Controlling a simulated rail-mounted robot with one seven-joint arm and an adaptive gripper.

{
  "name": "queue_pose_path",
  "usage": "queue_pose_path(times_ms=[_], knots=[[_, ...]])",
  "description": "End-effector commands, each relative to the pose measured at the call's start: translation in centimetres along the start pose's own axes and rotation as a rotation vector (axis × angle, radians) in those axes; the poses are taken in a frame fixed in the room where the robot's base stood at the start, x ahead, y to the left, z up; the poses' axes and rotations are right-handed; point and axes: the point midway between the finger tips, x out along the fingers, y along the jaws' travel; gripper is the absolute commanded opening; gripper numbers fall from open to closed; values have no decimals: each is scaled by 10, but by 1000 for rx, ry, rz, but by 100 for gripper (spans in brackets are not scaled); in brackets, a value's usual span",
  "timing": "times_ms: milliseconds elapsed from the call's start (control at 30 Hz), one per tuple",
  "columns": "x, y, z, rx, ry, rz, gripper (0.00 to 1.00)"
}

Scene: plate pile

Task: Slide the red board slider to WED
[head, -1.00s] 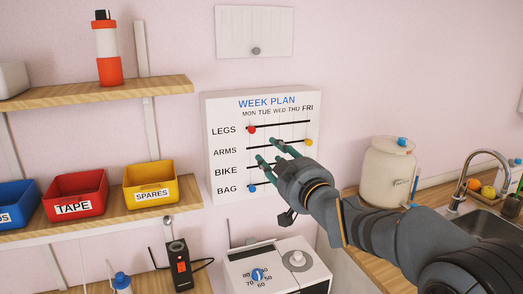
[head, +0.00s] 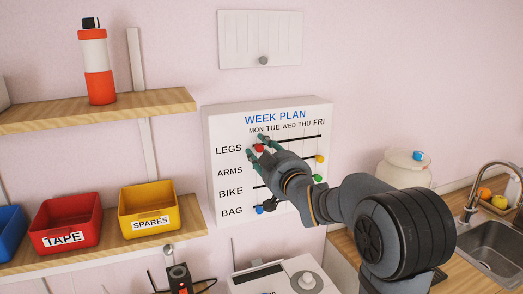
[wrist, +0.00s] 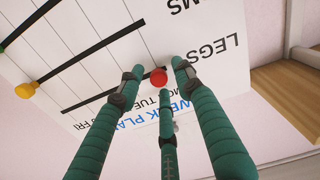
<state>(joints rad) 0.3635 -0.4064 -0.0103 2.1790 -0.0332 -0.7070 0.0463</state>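The week plan board (head: 240,185) hangs on the wall. The red slider (head: 259,148) is a round knob at the MON end of the LEGS bar; it also shows in the wrist view (wrist: 158,77). My gripper (head: 256,146) is at the red slider, coming from the lower right. In the wrist view its teal fingers (wrist: 157,88) are spread around the red slider, with gaps on both sides. The gripper is open and holds nothing. Whether any finger touches the knob, I cannot tell. In the head view the fingers partly hide the knob and the LEGS bar.
The yellow slider (head: 319,159) and green slider (head: 317,178) sit at the FRI side of their bars. The blue slider (head: 259,210) is at the left end of the BAG bar. A shelf with bins (head: 150,208) stands left of the board. The LEGS bar is free toward FRI.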

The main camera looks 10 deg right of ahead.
Motion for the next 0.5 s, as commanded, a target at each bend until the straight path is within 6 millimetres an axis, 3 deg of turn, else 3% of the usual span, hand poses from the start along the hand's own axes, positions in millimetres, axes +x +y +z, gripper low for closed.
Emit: queue_pose_path(times_ms=[500], knots=[[0, 0, -1, -1, 2, 0, 3]])
